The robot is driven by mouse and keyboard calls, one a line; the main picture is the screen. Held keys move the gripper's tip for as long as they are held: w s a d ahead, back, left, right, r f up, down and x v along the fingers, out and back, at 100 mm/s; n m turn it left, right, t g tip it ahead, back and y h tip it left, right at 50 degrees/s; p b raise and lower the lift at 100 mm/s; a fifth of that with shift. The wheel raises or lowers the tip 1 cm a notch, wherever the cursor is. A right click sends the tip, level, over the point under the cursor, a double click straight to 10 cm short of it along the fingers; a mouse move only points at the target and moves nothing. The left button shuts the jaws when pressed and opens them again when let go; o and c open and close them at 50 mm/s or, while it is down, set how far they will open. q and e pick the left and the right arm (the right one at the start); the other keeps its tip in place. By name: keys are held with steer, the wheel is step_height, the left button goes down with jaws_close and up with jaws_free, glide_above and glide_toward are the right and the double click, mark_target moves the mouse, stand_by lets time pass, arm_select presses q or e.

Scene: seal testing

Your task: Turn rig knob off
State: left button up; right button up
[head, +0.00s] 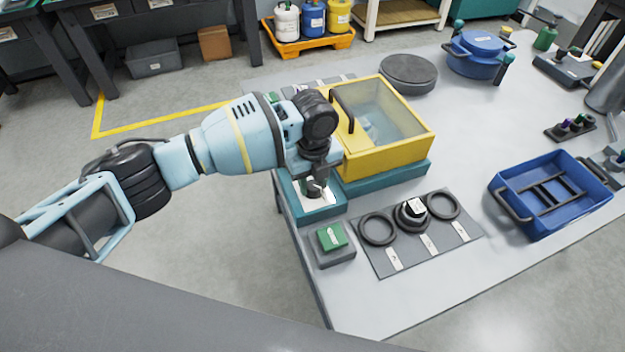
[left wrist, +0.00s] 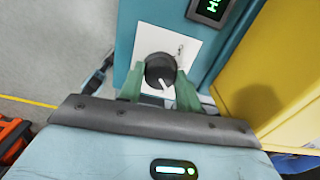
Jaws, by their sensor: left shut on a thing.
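The rig is a yellow box with a clear lid (head: 385,125) on a teal base, near the table's left edge. Its dark round knob (left wrist: 160,70) sits on a white plate (left wrist: 148,38) on the teal panel. The white line on the knob points down and slightly right in the left wrist view. My left gripper (left wrist: 160,88) has its green fingers on either side of the knob and is shut on it. In the head view my left gripper (head: 315,188) is over the teal panel and mostly covers the knob. My right gripper is not in view.
A small lit display (left wrist: 211,8) is on the panel beside the plate. A green button on a grey box (head: 332,238) stands just in front of the rig. A grey mat (head: 395,262) with black rings and a blue tray (head: 548,232) lie to the right.

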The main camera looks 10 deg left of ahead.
arm_select(q)
steer(key=n+p, duration=0.1)
steer(key=n, duration=0.1)
steer(key=shift+r+n, duration=0.15)
steer(key=shift+n, duration=0.15)
steer(key=n+p, duration=0.1)
steer(key=n, duration=0.2)
steer(key=shift+n+p, duration=0.35)
steer(key=shift+n, duration=0.05)
steer(key=n+p, duration=0.1)
steer(key=n, duration=0.2)
steer(key=n+p, duration=0.1)
steer(key=n, duration=0.2)
steer(key=shift+n, duration=0.3)
steer(key=shift+f, duration=0.2)
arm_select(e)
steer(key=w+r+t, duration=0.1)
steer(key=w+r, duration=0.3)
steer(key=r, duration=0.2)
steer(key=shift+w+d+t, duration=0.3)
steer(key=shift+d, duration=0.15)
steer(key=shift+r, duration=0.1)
arm_select(q)
steer(key=o, duration=1.4)
